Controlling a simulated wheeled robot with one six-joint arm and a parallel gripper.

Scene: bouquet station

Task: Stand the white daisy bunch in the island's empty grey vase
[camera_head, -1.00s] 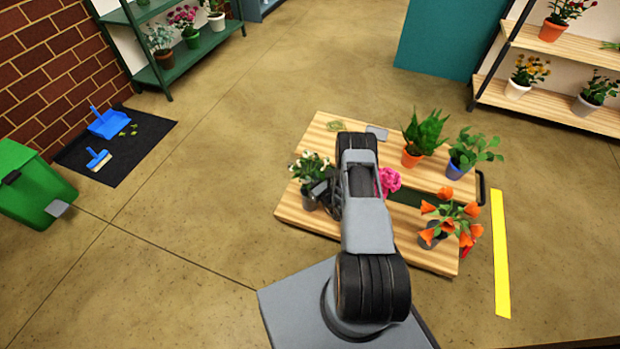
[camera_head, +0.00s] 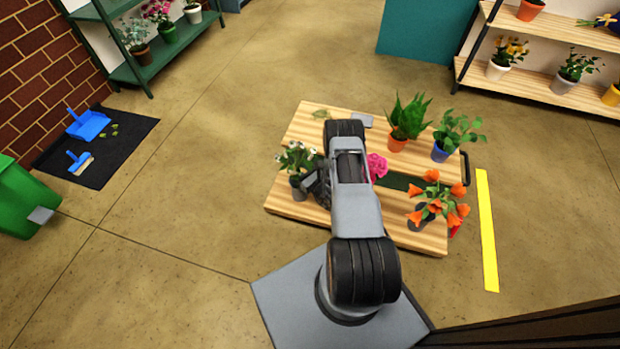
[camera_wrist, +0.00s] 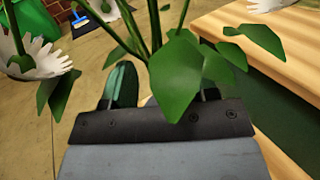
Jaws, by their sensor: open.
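The white daisy bunch (camera_head: 297,157) is upright at the left edge of the wooden island (camera_head: 285,205). A grey vase (camera_head: 298,190) shows directly under its leaves, and the bunch appears to stand in it; the stem ends are hidden. My gripper (camera_head: 316,184) is just right of the vase, low beside the bunch. In the wrist view my gripper (camera_wrist: 162,92) is open, with its two fingertips apart. Green daisy stems and a large leaf (camera_wrist: 180,75) rise at the jaws and partly cover them. White daisy petals (camera_wrist: 35,62) show at the left.
On the island are a pink flower (camera_head: 376,166) partly behind my arm, a spiky plant (camera_head: 408,115), a leafy plant in a blue pot (camera_head: 440,151) and orange flowers (camera_head: 437,200). A green bin (camera_head: 20,200) stands left.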

